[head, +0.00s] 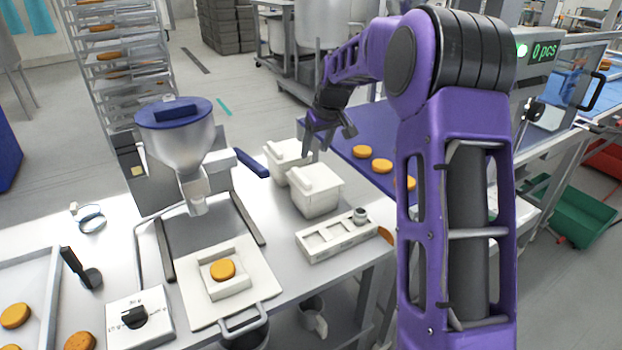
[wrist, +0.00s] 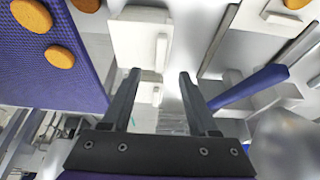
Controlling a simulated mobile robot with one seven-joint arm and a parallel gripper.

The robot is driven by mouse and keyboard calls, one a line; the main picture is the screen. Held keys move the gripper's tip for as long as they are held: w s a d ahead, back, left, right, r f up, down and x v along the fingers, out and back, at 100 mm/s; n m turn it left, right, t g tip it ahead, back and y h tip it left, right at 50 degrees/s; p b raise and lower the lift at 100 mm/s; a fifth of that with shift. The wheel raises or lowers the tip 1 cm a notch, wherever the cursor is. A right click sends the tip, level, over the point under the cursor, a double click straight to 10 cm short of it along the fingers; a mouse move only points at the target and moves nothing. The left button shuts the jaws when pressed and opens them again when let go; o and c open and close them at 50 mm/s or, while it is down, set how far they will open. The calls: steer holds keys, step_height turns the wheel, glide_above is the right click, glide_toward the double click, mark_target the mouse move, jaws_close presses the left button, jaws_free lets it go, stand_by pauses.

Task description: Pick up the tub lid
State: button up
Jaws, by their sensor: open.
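Two white tubs with white lids stand side by side on the steel table. The near tub's lid (head: 316,180) and the far tub's lid (head: 286,152) each have a raised bar handle. In the wrist view the near lid (wrist: 130,42) lies beyond my fingertips, and the far lid (wrist: 148,100) shows partly between my fingers. My gripper (head: 318,147) is open and empty, above the tubs, and also shows in the wrist view (wrist: 159,76). Its fingers overlap the tubs in the head view, so I cannot tell its exact height; no contact is visible.
A filling machine with a blue-topped hopper (head: 175,125) stands left of the tubs. A blue conveyor (head: 345,143) with orange rounds runs to the right. A white slotted holder (head: 335,238) sits in front, near the table edge. A white tray (head: 205,310) holds one round.

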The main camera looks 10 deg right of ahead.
mark_target(305, 179)
steer(key=x, duration=1.3)
steer(key=shift+w+a+f, duration=0.2)
steer(key=shift+f, duration=0.05)
jaws_close()
